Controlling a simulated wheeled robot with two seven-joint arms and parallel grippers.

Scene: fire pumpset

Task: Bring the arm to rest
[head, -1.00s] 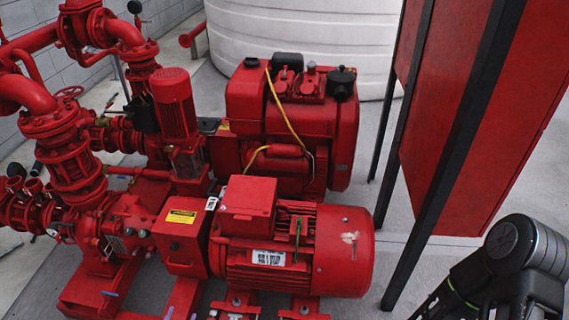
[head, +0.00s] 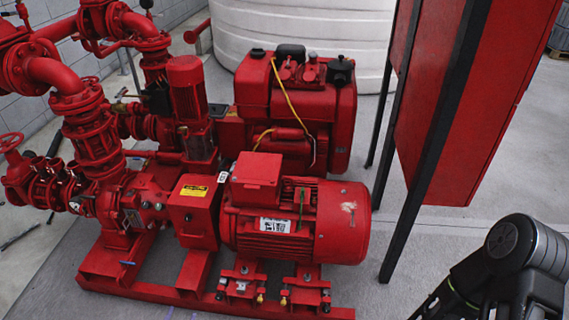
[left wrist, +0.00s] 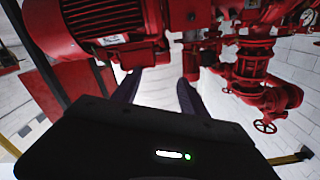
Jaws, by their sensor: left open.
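My left gripper (left wrist: 157,82) shows in the left wrist view as two dark fingers set apart, with nothing between them. The red pumpset lies beyond it there, with the finned motor (left wrist: 105,22) at upper left and red pipes and a valve at upper right. The head view does not clearly show my left gripper. A black arm link of mine (head: 515,265) fills its lower right corner. My right gripper is not in view.
The head view shows the pump motor (head: 325,228) on a red base frame (head: 160,285), a red engine (head: 300,105) behind it, and red pipes (head: 85,120) at left. A red cabinet (head: 485,100) on black legs stands at right. A white tank (head: 300,30) is behind. Grey floor (head: 430,225) is open.

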